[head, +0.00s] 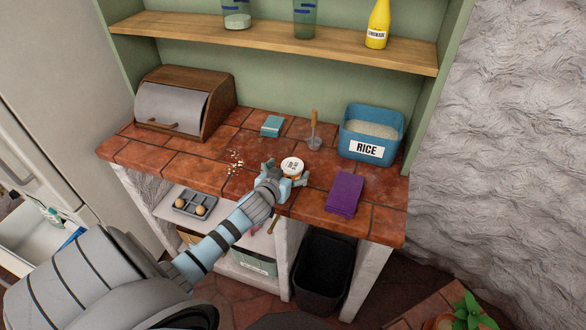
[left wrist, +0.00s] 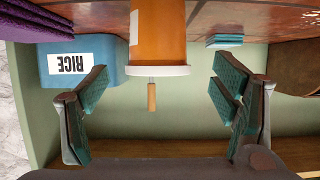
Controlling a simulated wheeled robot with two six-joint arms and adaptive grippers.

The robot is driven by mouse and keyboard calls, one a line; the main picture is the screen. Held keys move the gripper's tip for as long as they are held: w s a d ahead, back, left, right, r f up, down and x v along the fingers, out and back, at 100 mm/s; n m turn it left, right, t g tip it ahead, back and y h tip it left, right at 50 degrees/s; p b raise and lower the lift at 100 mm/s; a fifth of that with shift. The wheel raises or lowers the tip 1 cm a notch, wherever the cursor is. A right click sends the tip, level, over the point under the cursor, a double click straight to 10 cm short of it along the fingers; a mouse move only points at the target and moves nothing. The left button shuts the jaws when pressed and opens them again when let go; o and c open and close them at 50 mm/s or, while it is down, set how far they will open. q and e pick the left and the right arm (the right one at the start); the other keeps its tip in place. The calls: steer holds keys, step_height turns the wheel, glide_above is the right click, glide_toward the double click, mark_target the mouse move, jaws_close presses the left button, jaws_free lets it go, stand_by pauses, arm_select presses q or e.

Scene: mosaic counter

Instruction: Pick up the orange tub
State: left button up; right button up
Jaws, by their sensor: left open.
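The orange tub has a white lid (head: 292,165) and stands on the tiled counter near its front edge. In the left wrist view, which is upside down, its orange side (left wrist: 161,38) shows between my two fingers. My left gripper (head: 285,173) is open, with its fingers spread on either side of the tub. In the wrist view a gap shows between each finger and the tub. The gripper hides the tub's lower part in the head view. My right gripper is not in view.
A blue rice bin (head: 388,133), a purple cloth (head: 345,194), a scoop-like tool with a wooden handle (head: 314,122) and a teal box (head: 271,126) lie around the tub. Crumbs (head: 235,161) lie left of it. A bread box (head: 180,108) stands farther left. A shelf (head: 270,40) runs above.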

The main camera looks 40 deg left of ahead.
mark_target(291, 166)
arm_select(q)
steer(key=shift+r+x, duration=0.2)
steer(key=shift+x, duration=0.75)
steer(key=shift+r+x, duration=0.15)
steer(key=shift+x, duration=0.8)
steer(key=shift+w+d, duration=0.1)
steer(key=shift+w, duration=0.05)
steer(key=c, duration=1.4)
steer(key=shift+r, duration=0.1)
